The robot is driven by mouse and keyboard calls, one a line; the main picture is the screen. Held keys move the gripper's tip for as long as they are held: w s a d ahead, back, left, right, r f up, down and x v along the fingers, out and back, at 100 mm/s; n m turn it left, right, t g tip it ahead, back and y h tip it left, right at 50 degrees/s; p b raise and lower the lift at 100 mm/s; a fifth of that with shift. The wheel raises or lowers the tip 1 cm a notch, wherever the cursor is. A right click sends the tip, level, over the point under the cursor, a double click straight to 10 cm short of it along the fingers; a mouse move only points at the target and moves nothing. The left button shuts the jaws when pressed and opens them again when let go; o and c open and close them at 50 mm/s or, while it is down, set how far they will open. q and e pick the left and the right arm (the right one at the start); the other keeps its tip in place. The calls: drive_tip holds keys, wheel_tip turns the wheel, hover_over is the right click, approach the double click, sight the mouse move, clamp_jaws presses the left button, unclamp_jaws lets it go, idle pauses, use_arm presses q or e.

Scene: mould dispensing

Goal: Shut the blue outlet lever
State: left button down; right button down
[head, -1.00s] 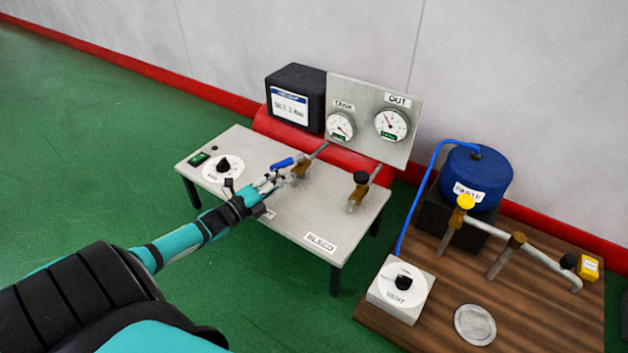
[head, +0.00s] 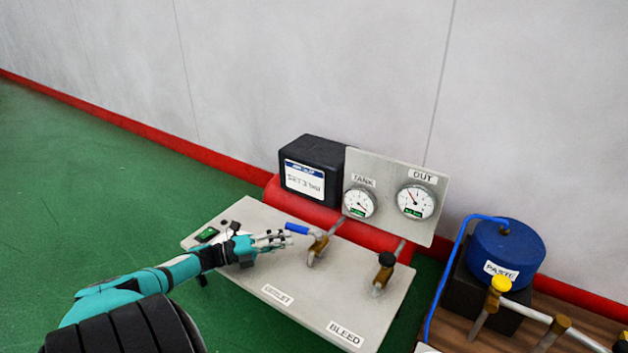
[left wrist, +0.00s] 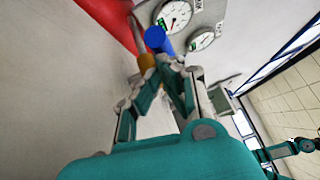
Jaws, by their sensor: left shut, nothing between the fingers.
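The blue outlet lever (head: 297,228) points left from its brass valve (head: 317,249), roughly crosswise to the grey pipe. My left gripper (head: 287,239) is shut and empty, its fingertips close beside the lever's free end on the near side. In the left wrist view the blue lever (left wrist: 156,38) shows just beyond the fingertips (left wrist: 172,66). I cannot tell whether they touch it. The label for the outlet (head: 277,295) is on the plate in front. My right gripper is not in view.
The bleed valve with its black knob (head: 386,260) stands to the right on the grey plate (head: 330,300). The gauge panel (head: 392,222) and a black box (head: 309,170) rise behind. A blue paste pot (head: 505,250) with a hose stands farther right.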

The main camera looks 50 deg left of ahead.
use_arm(q)
drive_tip(key=shift+w+a, duration=0.85)
drive_tip(key=shift+a, duration=0.05)
drive_tip(key=shift+w+a+r, duration=0.1)
drive_tip(key=shift+a+r, duration=0.05)
drive_tip(key=shift+r, duration=0.1)
drive_tip(key=v, duration=1)
drive_tip(key=shift+s+f, duration=0.2)
drive_tip(key=shift+s, duration=0.2)
drive_tip(key=shift+s+a, duration=0.1)
drive_tip(key=shift+s, duration=0.55)
